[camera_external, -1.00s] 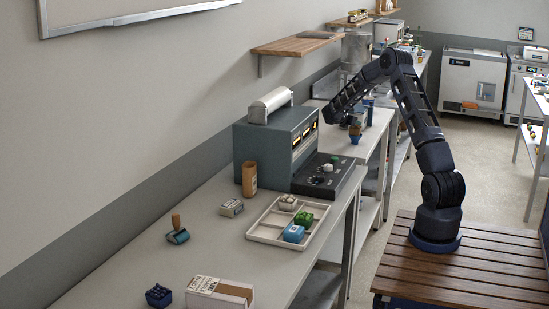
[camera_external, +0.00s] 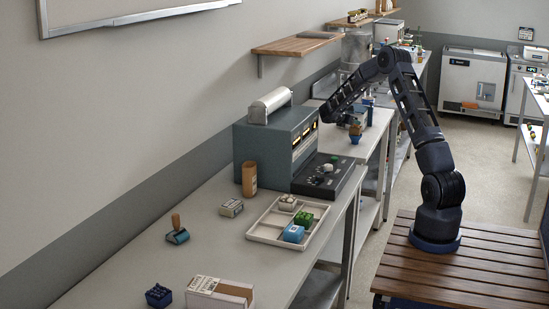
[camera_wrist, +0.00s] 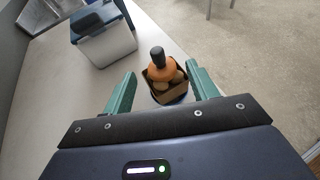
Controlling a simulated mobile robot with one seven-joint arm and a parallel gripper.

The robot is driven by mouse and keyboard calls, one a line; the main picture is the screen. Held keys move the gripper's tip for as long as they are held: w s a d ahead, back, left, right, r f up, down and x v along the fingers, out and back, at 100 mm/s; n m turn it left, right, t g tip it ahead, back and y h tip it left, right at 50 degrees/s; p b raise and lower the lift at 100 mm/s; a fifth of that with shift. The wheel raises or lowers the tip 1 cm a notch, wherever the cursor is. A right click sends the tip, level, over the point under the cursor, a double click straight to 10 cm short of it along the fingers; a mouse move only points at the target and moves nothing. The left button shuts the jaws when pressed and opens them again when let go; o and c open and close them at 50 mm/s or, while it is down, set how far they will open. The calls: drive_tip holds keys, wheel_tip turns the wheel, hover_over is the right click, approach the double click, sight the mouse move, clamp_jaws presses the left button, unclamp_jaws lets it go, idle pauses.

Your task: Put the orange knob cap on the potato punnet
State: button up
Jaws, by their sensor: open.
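The orange knob cap (camera_wrist: 161,71), with a black knob on top, sits on the potatoes of the brown potato punnet (camera_wrist: 168,95) in the wrist view. The cap looks roughly upright, and several potatoes show below it. My gripper (camera_wrist: 160,74) is open, with one green finger on each side of the punnet and visible gaps to the cap. The underside of the cap is hidden. In the external view the punnet (camera_external: 355,131) is small on the far bench, and my fingers cannot be made out clearly.
A white container with a dark blue top (camera_wrist: 106,42) stands left of the punnet. The bench edge and floor lie to the right. In the external view a grey instrument (camera_external: 265,150) and a divided tray (camera_external: 265,238) are on the nearer bench.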

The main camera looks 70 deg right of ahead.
wheel_tip(320, 180, up, 7)
drive_tip(key=s+a+r+m+t+y, duration=0.15)
drive_tip(key=a+r, duration=0.35)
drive_tip(key=a, duration=0.7)
drive_tip(key=s+a+r+m+t+y, duration=0.1)
drive_tip(key=a+r+m, duration=0.3)
drive_tip(key=a, duration=0.8)
drive_tip(key=s+a+r+m+t+y, duration=0.15)
drive_tip(key=a+r, duration=0.45)
drive_tip(key=a, duration=0.6)
drive_tip(key=s+a+f+m+t+y, duration=0.1)
drive_tip(key=s+a+m+t+y, duration=0.1)
drive_tip(key=s+a, duration=0.5)
drive_tip(key=s+a+f+m+t+y, duration=0.1)
drive_tip(key=s+a+m+y, duration=0.1)
drive_tip(key=s+a, duration=0.6)
drive_tip(key=s+a+f+m+t+y, duration=0.1)
drive_tip(key=s+a+y, duration=0.3)
drive_tip(key=a, duration=1.3)
drive_tip(key=s+m+t, duration=0.1)
drive_tip(key=s, duration=0.3)
drive_tip(key=shift+a+m+t, duration=0.15)
drive_tip(key=shift+m+t, duration=0.15)
